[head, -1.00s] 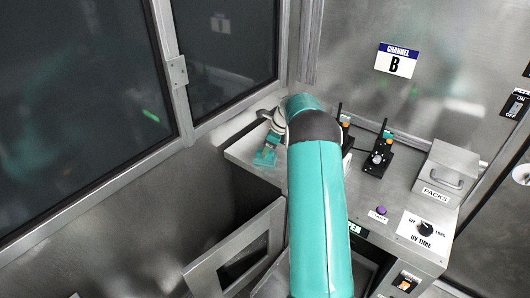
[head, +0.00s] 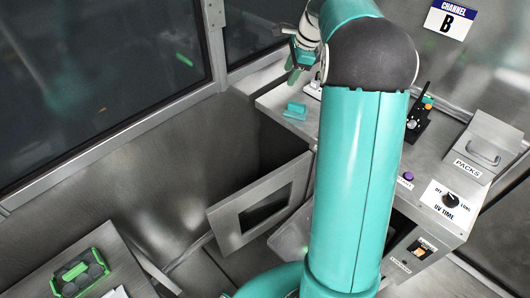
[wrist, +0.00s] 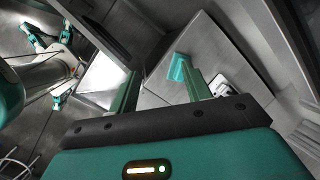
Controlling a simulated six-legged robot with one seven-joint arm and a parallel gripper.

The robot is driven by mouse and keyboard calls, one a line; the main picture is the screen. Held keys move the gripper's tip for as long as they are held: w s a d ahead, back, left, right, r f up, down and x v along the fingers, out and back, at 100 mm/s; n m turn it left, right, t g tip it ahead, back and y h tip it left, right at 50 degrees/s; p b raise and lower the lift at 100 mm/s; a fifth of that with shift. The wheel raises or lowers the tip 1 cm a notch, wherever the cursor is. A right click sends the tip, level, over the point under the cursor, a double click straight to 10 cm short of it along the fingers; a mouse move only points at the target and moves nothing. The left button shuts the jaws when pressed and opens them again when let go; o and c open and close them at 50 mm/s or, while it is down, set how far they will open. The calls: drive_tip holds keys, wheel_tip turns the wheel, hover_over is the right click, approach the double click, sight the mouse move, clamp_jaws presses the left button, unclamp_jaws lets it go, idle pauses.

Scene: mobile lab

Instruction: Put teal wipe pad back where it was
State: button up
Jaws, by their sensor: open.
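The teal wipe pad (head: 295,110) lies on the steel counter (head: 272,100), near its left corner, beside the open-fronted gap. My gripper (head: 293,70) is raised above the pad and apart from it, with nothing visible in its jaws. In the wrist view, the two fingers of my gripper (wrist: 163,82) are spread apart. The pad (wrist: 177,67) shows beyond them on the counter, close to the right fingertip in the picture. My arm hides the middle of the counter in the head view.
A hinged framed door (head: 226,226) hangs open below. A green-and-black object (head: 80,272) sits on a table at lower left. Windows stand behind.

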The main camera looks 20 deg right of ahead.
drive_tip(key=s+a+r+n+h, duration=0.1)
drive_tip(key=s+a+r+n, duration=0.35)
drive_tip(key=s+a, duration=0.3)
drive_tip(key=s+a+r+n, duration=0.4)
drive_tip(key=s+a+n, duration=0.2)
drive_tip(key=a, duration=0.2)
drive_tip(key=s+a+f+n, duration=0.1)
drive_tip(key=s+a+n, duration=0.2)
drive_tip(key=s, duration=0.3)
drive_tip(key=s+a+f+n+t, duration=0.1)
drive_tip(key=s+a+f+n, duration=0.1)
drive_tip(key=s+a+n, duration=0.1)
drive_tip(key=s+a+f+n+t+h, duration=0.1)
drive_tip(key=s+a+n, duration=0.2)
drive_tip(key=s+n, duration=0.2)
drive_tip(key=s, duration=0.3)
drive_tip(key=shift+s+f, duration=0.15)
drive_tip(key=shift+s, duration=0.15)
drive_tip(key=shift+s+d, duration=0.1)
